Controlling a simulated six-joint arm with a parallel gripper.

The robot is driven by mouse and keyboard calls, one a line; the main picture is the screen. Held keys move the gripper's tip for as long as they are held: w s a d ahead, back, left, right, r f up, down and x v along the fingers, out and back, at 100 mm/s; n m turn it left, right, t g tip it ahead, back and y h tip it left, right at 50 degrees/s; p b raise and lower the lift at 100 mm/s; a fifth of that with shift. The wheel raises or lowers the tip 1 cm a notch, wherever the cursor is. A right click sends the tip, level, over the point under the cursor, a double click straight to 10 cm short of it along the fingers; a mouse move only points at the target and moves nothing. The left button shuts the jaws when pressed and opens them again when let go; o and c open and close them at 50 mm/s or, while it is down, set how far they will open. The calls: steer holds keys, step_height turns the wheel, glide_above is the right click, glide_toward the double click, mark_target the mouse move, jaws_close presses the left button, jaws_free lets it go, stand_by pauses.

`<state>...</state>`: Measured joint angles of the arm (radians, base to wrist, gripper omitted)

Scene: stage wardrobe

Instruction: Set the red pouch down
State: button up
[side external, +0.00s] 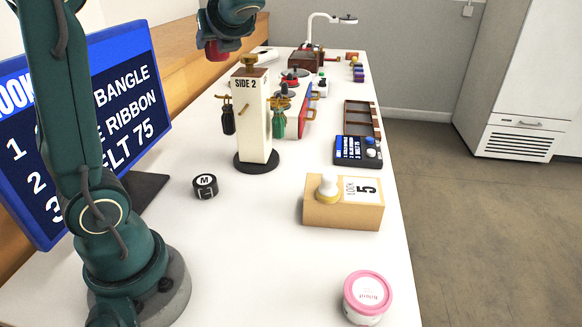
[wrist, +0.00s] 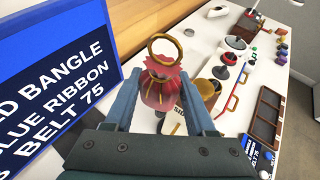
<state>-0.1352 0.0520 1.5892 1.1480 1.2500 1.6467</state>
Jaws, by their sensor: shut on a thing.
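The red pouch (wrist: 160,95) hangs between the two fingers of my gripper (wrist: 163,88) in the wrist view, with a gold ring at its neck. My gripper is shut on it. In the side view my gripper (side external: 228,40) is raised above the table at the upper middle, and a bit of red pouch (side external: 215,53) shows beneath it. The white post (side external: 255,120) marked SIDE 2 stands close by on a black round base, a little right of and below the pouch in the picture. A black pouch (side external: 228,118) and a green pouch (side external: 278,122) hang from its pegs.
A blue screen (side external: 120,110) stands at left. A black M tape puck (side external: 205,186), a cardboard LOOK 5 box (side external: 343,215) and a pink tub (side external: 367,295) sit on the white table. A brown compartment tray (side external: 360,118) lies near the right edge. The table's front middle is clear.

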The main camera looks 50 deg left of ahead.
steer(key=s+a+n+g, duration=0.2)
steer(key=s+a, duration=0.3)
steer(key=a, duration=0.7)
glide_above(197, 160)
step_height(197, 160, down, 16)
steer(key=f, duration=0.1)
steer(key=shift+y, duration=0.3)
steer(key=shift+f, duration=5.2)
steer(key=shift+f, duration=0.1)
steer(key=o, duration=1.3)
